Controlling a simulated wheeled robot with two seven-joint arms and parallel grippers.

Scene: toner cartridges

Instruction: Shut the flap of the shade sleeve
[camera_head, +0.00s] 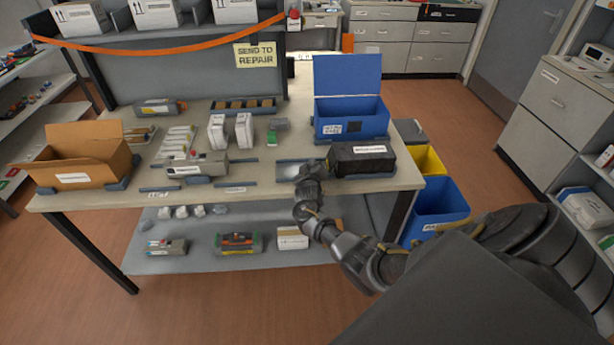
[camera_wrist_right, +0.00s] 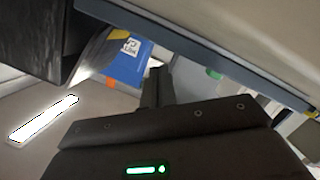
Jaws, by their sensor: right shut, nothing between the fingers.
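The shade sleeve, a long black box with a white label (camera_head: 362,159), lies on the bench at the right front, in blue-grey holders. My right gripper (camera_head: 312,166) is at its left end, low over the bench top; I cannot tell whether it touches the sleeve. In the right wrist view, the shut, empty fingers (camera_wrist_right: 157,85) point up, and a dark block, probably the sleeve (camera_wrist_right: 35,40), fills the upper left corner. A thin grey sheet (camera_wrist_right: 100,55) beside that block may be the flap. In the head view the flap is not clear. My left gripper is not in view.
A blue box with raised lid (camera_head: 350,122) stands behind the sleeve. A grey cartridge (camera_head: 196,166) and white packs (camera_head: 243,131) are to the left, with an open cardboard box (camera_head: 80,160) at the far left. Yellow and blue bins (camera_head: 437,205) stand right of the bench.

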